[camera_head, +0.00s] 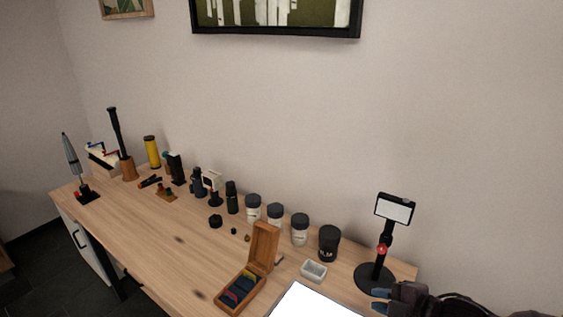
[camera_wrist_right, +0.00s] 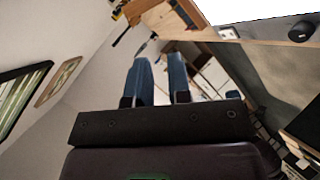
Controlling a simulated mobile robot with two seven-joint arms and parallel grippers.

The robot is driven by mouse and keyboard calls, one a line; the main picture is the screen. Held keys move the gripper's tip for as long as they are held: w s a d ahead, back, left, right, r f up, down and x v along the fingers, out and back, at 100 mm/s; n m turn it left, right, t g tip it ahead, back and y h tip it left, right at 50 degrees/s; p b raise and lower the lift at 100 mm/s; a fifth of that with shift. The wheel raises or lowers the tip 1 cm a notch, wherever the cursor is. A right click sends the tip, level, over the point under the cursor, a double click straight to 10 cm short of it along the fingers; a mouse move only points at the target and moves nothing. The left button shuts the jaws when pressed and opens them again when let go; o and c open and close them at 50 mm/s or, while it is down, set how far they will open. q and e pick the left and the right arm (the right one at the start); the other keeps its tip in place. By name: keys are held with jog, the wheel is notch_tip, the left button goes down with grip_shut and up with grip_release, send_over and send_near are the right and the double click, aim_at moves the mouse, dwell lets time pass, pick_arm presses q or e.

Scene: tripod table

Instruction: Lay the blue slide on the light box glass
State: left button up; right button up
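The open wooden slide box (camera_head: 262,248) stands on the table with its lid up. Several dark blue slides (camera_head: 232,299) are inside, with yellow and red edges among them; I cannot tell them apart clearly. The light box's white glass (camera_head: 312,302) is right of the box, cut off by the bottom edge, and its visible part is bare. My right gripper (camera_head: 378,300) is at the lower right, right of the glass. In the right wrist view its two blue fingers (camera_wrist_right: 160,62) stand apart with nothing between them. My left gripper is out of view.
A black stand with a white panel (camera_head: 382,250) rises close behind my right gripper. The table's front middle (camera_head: 170,250) is clear.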

jog(key=s+d+f+m+t+h+b, duration=0.1)
jog(key=s+d+f+m+h, duration=0.2)
jog(key=s+f+m, duration=0.5)
jog(key=s+d+f+m+t+h+b, duration=0.1)
jog(key=s+d+f+m+h, duration=0.2)
jog(key=s+f+m+h, duration=0.2)
jog(key=s+f+m, duration=0.3)
jog(key=m, duration=0.3)
jog(key=shift+s+f+b, duration=0.25)
jog(key=shift+s+b, duration=0.1)
jog(key=shift+b, duration=0.05)
